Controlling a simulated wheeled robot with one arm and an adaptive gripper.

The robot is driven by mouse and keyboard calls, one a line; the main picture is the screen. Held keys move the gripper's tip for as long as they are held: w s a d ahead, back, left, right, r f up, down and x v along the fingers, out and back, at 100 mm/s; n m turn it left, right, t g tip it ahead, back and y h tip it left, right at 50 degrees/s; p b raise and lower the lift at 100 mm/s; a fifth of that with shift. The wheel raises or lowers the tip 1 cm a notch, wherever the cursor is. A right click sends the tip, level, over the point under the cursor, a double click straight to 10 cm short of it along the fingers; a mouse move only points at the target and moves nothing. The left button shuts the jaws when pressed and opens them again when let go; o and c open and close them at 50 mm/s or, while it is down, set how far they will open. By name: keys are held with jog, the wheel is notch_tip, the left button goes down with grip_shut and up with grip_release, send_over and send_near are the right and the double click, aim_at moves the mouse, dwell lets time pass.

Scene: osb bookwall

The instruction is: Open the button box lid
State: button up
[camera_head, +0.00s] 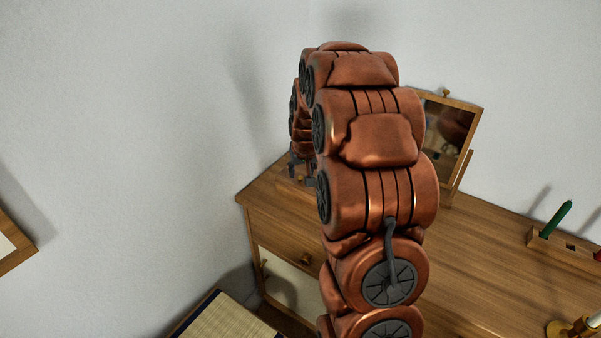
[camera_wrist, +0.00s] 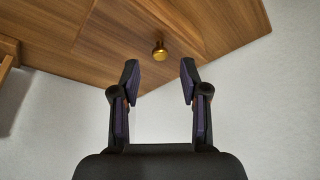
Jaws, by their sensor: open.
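In the wrist view a round brass knob (camera_wrist: 160,51) stands out from a brown wooden surface (camera_wrist: 100,35) with thin dark seams. I cannot tell whether this wood is the button box or the dresser. My gripper (camera_wrist: 160,73) is open, with its two dark fingers apart and nothing between them. The knob appears just beyond the fingertips, roughly centred between them. In the head view my gripper (camera_head: 300,170) is small and partly hidden behind my copper arm, by the dresser's back left corner. No button box shows clearly there.
The wooden dresser (camera_head: 480,262) has a knobbed drawer in front. A framed mirror (camera_head: 448,135) stands on it behind my arm. A wooden holder (camera_head: 565,250) with a green stick (camera_head: 557,220) and a brass candlestick (camera_head: 575,328) are at right. The dresser top between is clear.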

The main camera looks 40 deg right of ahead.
jog(key=shift+p+x, duration=0.3)
jog(key=shift+x, duration=1.2)
grip_shut()
